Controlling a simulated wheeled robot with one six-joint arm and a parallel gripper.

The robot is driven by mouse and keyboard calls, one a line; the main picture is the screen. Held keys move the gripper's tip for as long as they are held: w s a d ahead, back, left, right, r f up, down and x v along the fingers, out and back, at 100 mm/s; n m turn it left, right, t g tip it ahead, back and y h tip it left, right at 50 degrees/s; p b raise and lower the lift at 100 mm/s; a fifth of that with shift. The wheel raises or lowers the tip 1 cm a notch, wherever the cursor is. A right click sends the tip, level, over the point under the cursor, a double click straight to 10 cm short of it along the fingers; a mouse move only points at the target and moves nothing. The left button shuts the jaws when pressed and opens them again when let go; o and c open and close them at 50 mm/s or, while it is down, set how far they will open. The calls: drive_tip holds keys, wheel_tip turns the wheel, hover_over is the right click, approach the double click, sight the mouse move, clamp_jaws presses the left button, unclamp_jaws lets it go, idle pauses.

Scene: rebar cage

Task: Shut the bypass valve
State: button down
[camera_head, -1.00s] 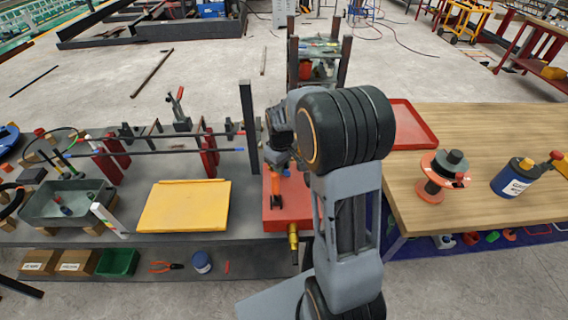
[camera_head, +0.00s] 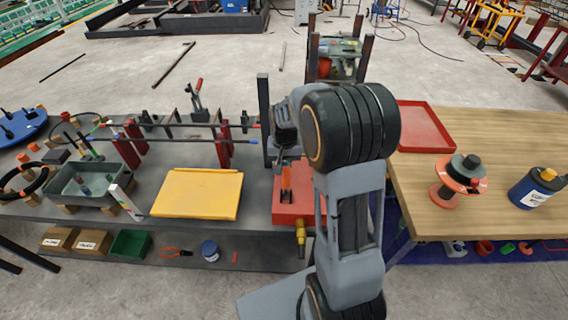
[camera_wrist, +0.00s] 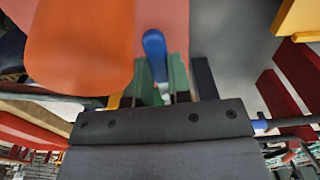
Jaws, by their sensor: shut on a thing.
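A red block-shaped unit (camera_head: 292,213) stands at the right end of the grey bench, with an upright orange lever (camera_head: 286,183) and a yellow fitting (camera_head: 301,237) at its front. The orange lever also shows large and close at the upper left of the wrist view (camera_wrist: 80,40). In the wrist view, a blue-ended handle (camera_wrist: 154,45) with a pale stem stands between the green fingers of my gripper (camera_wrist: 154,82). My gripper is shut on this handle. In the head view my gripper is mostly hidden behind my arm. I cannot tell which handle belongs to the bypass valve.
A yellow plate (camera_head: 200,194) lies left of the red unit. A dark post (camera_head: 264,118) rises behind it, and red uprights (camera_head: 224,144) carry rods.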

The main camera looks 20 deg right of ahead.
drive_tip(key=shift+w+a+r+m, duration=0.1)
drive_tip(key=shift+w+m, duration=0.05)
drive_tip(key=shift+m, duration=0.15)
idle(0.4)
drive_tip(key=c, duration=1)
unclamp_jaws()
drive_tip(key=shift+c, duration=0.2)
wheel_tip(320, 180, up, 14)
drive_tip(key=shift+a+f, duration=0.1)
drive_tip(key=shift+f, duration=0.1)
